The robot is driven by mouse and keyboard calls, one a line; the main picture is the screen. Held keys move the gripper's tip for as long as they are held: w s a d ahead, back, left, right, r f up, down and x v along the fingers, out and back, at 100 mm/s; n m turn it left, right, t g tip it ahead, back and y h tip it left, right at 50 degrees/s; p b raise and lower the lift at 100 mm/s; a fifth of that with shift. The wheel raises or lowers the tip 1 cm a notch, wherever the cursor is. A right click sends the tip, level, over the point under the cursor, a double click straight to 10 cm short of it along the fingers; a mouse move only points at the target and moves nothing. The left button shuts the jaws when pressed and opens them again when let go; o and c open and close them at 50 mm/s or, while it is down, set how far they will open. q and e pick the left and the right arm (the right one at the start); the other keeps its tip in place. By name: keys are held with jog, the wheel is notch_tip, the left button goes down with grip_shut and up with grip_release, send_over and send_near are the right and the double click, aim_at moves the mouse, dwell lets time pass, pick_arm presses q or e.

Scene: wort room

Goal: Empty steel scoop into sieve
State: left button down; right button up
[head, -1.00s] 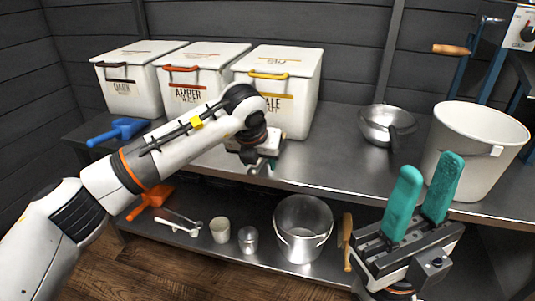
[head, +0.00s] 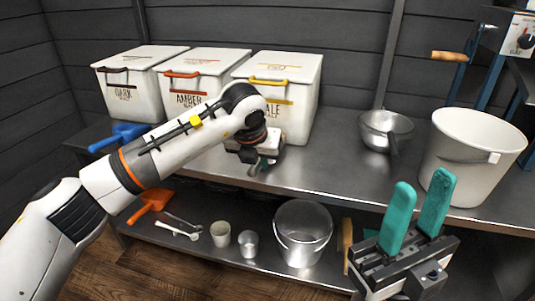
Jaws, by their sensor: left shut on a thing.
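A round steel vessel with a handle (head: 378,123), which looks like the sieve, stands on the upper shelf right of the middle. My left gripper (head: 266,163) is low over the upper shelf, in front of the ale bin. It is shut on a grey piece (head: 254,170), probably the steel scoop's handle. The rest of that thing and its contents are hidden behind my wrist. My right gripper (head: 422,187) has its two teal fingers apart and empty, in front of the shelf at the lower right.
White dark (head: 134,82), amber (head: 202,72) and ale (head: 298,91) bins stand at the back. A blue scoop (head: 120,136) is left, a white bucket (head: 468,150) right. The lower shelf holds an orange scoop (head: 150,203), cups and a steel pail (head: 302,240). The shelf middle is clear.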

pick_arm(q)
jog(key=shift+r+p, duration=1.2)
jog(key=shift+r, duration=1.05)
jog(key=c, duration=1.8)
grip_release()
grip_shut()
jog(key=shift+s+f, duration=0.1)
